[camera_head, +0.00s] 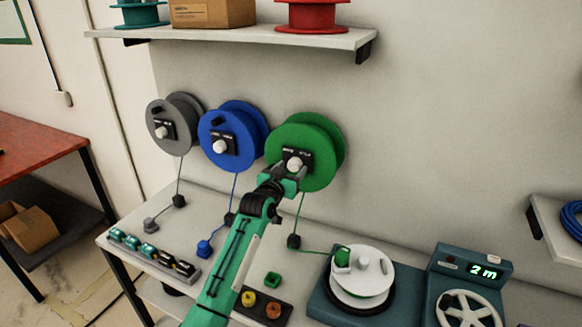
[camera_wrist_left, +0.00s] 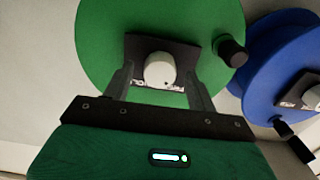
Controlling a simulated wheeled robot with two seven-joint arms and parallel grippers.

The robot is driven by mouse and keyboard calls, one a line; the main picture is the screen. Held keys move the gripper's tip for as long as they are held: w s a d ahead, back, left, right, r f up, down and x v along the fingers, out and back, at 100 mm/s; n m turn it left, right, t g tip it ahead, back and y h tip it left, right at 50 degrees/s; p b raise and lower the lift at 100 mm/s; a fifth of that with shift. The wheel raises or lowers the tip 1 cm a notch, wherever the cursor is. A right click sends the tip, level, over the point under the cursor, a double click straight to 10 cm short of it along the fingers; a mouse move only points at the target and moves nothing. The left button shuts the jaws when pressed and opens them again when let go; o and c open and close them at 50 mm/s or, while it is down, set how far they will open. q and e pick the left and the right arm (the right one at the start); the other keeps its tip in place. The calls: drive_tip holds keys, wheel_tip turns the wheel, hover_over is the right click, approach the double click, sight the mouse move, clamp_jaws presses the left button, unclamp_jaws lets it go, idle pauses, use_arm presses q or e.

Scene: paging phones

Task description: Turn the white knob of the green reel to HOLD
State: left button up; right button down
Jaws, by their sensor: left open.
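The green reel (camera_head: 321,150) hangs on the wall, rightmost of three reels. Its white knob (camera_head: 294,165) sits on a black plate at the reel's middle; the lettering is too small to read. In the left wrist view the white knob (camera_wrist_left: 158,69) lies between the fingertips of my open left gripper (camera_wrist_left: 158,80), with a gap to each finger. The green reel fills the back of that view (camera_wrist_left: 105,35). In the head view my left gripper (camera_head: 285,177) is right in front of the knob and partly covers the plate. My right gripper is not in view.
The blue reel (camera_head: 257,118) and grey reel (camera_head: 188,108) hang to the left. A black crank handle (camera_wrist_left: 229,50) sticks out of the green reel beside my gripper. Below, the bench holds a white turntable (camera_head: 374,266) and a display box (camera_head: 484,267) reading 2 m. A shelf (camera_head: 320,38) is above.

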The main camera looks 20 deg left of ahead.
use_arm(q)
drive_tip(key=shift+w, duration=0.25)
drive_tip(key=shift+c, duration=0.2)
drive_tip(key=c, duration=1)
drive_tip(key=shift+o, duration=0.2)
